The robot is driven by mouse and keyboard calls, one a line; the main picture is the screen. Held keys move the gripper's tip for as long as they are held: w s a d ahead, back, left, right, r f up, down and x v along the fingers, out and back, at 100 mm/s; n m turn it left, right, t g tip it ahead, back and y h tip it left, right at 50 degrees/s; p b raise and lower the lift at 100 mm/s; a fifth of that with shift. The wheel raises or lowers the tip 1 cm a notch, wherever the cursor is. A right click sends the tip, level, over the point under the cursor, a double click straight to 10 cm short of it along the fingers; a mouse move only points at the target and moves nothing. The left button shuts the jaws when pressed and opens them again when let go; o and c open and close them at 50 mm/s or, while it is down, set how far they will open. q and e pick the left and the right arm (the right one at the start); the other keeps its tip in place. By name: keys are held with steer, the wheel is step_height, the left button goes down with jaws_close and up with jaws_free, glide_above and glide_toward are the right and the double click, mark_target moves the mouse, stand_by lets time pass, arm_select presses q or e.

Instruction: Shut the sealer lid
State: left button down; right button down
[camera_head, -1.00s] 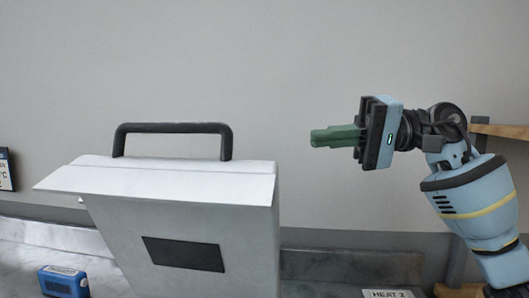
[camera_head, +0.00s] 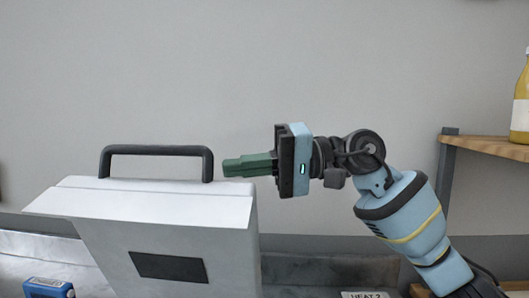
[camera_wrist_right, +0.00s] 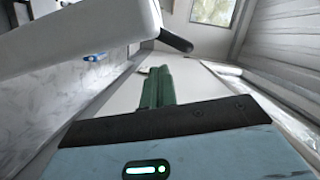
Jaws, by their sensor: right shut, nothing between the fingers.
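The sealer lid (camera_head: 165,250) is a white, box-like cover with a dark rectangular panel on its front and a black bar handle (camera_head: 157,150) on top. It stands raised and tilted in the head view. My right gripper (camera_head: 226,167) has green fingers that are shut and empty. In the head view its tips appear just right of the handle; I cannot tell whether they touch it. In the right wrist view the green fingers (camera_wrist_right: 157,87) point away from the camera, with the white lid (camera_wrist_right: 80,38) at upper left and the dark handle end (camera_wrist_right: 175,40) beyond. My left gripper is not in view.
A blue device (camera_head: 48,288) sits on the grey counter at lower left. A wooden shelf (camera_head: 485,145) with a yellow bottle (camera_head: 521,110) is at the right. A label reading HEAT 2 (camera_head: 365,295) shows at the bottom edge. The wall behind is bare.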

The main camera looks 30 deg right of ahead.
steer(key=shift+s+a+f, duration=0.2)
steer(key=shift+s+a, duration=0.05)
steer(key=shift+s, duration=0.25)
steer(key=shift+s+a+f, duration=0.15)
steer(key=shift+s+a, duration=0.05)
steer(key=shift+s, duration=0.25)
steer(key=shift+a+f, duration=0.1)
steer(key=shift+a, duration=0.05)
steer(key=shift+f, duration=0.1)
